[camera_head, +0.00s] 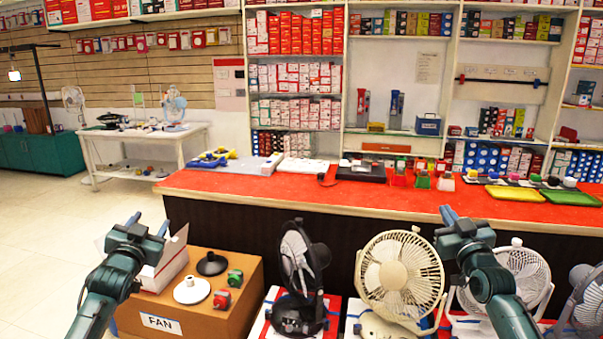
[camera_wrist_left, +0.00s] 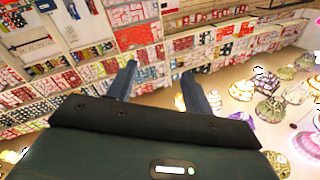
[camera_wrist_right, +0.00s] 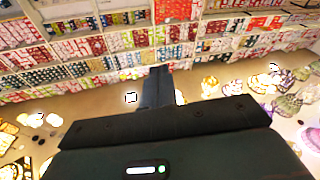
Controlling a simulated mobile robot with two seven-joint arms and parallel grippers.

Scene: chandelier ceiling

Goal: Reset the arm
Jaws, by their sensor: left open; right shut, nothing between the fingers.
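My left gripper (camera_head: 145,224) is raised at the lower left of the head view, above the cardboard box. Its fingers stand apart and empty, which also shows in the left wrist view (camera_wrist_left: 160,90). My right gripper (camera_head: 449,216) is raised at the lower right of the head view, in front of the counter edge and between two fans. Its fingers are together with nothing between them, as the right wrist view (camera_wrist_right: 157,88) shows. Both wrists are tilted up, so their cameras look at the shelves and ceiling lights.
A red-topped counter (camera_head: 300,197) spans the middle. A cardboard box (camera_head: 200,325) marked FAN holds lamp-holder-like parts. A black fan (camera_head: 297,270), a cream fan (camera_head: 400,275) and a white fan (camera_head: 520,270) stand in front of the counter. Floor (camera_head: 35,230) is clear at left.

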